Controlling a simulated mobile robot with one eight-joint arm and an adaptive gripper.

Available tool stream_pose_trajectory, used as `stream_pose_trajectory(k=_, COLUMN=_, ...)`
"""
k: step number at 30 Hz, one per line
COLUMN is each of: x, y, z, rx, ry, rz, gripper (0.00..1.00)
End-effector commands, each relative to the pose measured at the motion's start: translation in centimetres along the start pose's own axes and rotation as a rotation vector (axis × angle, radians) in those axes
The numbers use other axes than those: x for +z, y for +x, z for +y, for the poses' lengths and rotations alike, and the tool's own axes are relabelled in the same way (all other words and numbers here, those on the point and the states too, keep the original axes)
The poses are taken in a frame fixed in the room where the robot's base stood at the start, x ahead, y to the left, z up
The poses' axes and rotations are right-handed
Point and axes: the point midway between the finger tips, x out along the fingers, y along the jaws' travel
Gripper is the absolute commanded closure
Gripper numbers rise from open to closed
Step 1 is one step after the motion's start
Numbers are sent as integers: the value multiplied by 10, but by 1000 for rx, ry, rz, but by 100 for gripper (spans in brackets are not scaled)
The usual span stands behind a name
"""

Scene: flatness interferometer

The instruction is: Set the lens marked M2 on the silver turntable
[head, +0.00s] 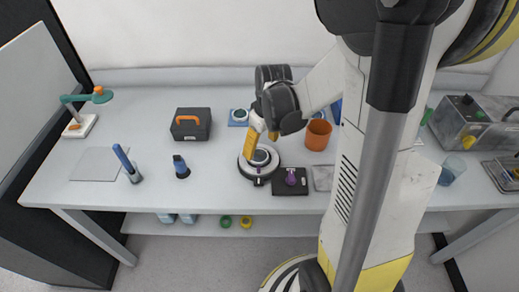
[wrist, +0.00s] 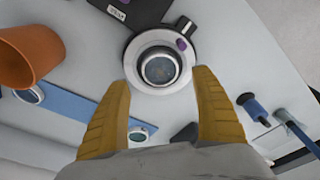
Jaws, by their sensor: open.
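The silver turntable (head: 246,174) stands near the front middle of the table. In the wrist view it is a pale round disc (wrist: 194,55) with a purple knob at its edge. A dark-glassed lens with a grey ring (wrist: 160,67) appears to rest on its middle; no M2 mark is readable. My gripper (head: 262,142) is over the turntable. In the wrist view its yellow fingers (wrist: 164,78) are apart, with nothing clamped between them; the lens shows just beyond the tips. Other lenses (wrist: 138,134) (wrist: 29,95) are on a blue strip (wrist: 82,112).
An orange pot (head: 318,135) stands right of my gripper. A black block with a purple knob (head: 290,181) is close right of the turntable. A dark toolbox (head: 190,124), a blue-topped tool (head: 181,167) and a lamp (head: 80,122) are left. The left-middle tabletop has free room.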

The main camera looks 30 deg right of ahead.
Motion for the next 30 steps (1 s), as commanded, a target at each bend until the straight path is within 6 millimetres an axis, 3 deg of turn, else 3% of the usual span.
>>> stream_pose_trajectory(k=1, x=0, y=-17, z=0, rx=0, ry=1, rz=0, gripper=24)
stream_pose_trajectory(k=6, x=0, y=-51, z=0, rx=0, ry=1, rz=1, gripper=24)
stream_pose_trajectory(k=14, x=-1, y=-77, z=-5, rx=6, ry=3, rz=9, gripper=24)
stream_pose_trajectory(k=17, x=0, y=-93, z=-21, rx=26, ry=14, rz=42, gripper=24)
stream_pose_trajectory(k=24, x=15, y=-148, z=-90, rx=88, ry=87, rz=228, gripper=24)
stream_pose_trajectory(k=30, x=35, y=-172, z=-134, rx=87, ry=145, rz=386, gripper=24)
